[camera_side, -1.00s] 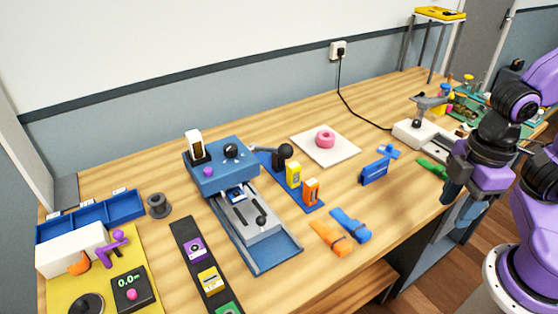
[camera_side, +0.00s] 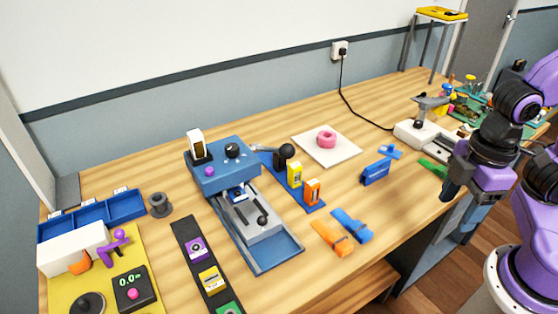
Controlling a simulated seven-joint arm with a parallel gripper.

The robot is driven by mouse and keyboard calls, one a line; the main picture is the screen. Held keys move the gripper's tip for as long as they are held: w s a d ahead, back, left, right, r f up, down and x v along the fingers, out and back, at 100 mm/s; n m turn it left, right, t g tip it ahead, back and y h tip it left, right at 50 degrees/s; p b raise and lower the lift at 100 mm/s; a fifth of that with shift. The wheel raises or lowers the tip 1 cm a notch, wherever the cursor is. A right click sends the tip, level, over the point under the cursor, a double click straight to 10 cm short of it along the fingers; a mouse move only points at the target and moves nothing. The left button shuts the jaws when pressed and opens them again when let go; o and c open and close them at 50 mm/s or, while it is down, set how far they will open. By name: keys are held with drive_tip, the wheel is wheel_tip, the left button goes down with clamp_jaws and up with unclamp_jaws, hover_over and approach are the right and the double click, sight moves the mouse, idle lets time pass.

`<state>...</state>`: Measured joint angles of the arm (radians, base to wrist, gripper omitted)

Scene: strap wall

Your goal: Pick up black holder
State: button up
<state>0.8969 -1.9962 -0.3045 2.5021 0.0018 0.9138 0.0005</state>
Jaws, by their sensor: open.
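Several dark things could be the black holder, and I cannot tell which is meant. A black block (camera_side: 200,156) with a white piece upright in it sits on top of the blue machine (camera_side: 222,178). A dark grey spool-shaped piece (camera_side: 160,206) stands alone on the table at left. A long black strip (camera_side: 188,233) with purple, yellow and green blocks lies in front of the machine. My gripper (camera_side: 460,200) is at the far right, by the table's front edge, well away from all of these. It is open, and nothing shows between its fingers.
Orange (camera_side: 333,237) and blue (camera_side: 352,225) straps lie near the front edge. A white board (camera_side: 309,143) with a pink ring is behind them. A blue block (camera_side: 375,172) and a grey-white device (camera_side: 427,133) stand towards the right. Bare table (camera_side: 395,208) lies between straps and gripper.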

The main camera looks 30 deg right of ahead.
drive_tip(key=w+a+m+g+y, duration=0.1)
drive_tip(key=w+a+m+g, duration=0.15)
drive_tip(key=w+m, duration=0.45)
drive_tip(key=w+a+f+m+g+y, duration=0.15)
drive_tip(key=w+a+m, duration=0.25)
drive_tip(key=w, duration=0.6)
drive_tip(key=w+a+m+g+y, duration=0.1)
drive_tip(key=w+a+m+y, duration=0.15)
drive_tip(key=w+m, duration=0.45)
drive_tip(key=w+d+f+m+t+y, duration=0.25)
drive_tip(key=w+d+m, duration=0.2)
drive_tip(key=w, duration=0.25)
drive_tip(key=w+d+f+m+t+y, duration=0.1)
drive_tip(key=w+d+f+m+y, duration=0.25)
drive_tip(key=w+d, duration=0.35)
drive_tip(key=w+d+f+m+t+y, duration=0.1)
drive_tip(key=w+d+f+m+y, duration=0.2)
drive_tip(key=w, duration=0.5)
drive_tip(key=m+h, duration=0.1)
drive_tip(key=m, duration=0.1)
approach(275, 155)
drive_tip(key=x, duration=0.5)
drive_tip(key=shift+w+f, duration=0.1)
drive_tip(key=shift+f, duration=0.25)
drive_tip(key=shift+r+x, duration=0.2)
drive_tip(key=shift+x, duration=2.3)
drive_tip(key=shift+a, duration=0.1)
drive_tip(key=c, duration=1.1)
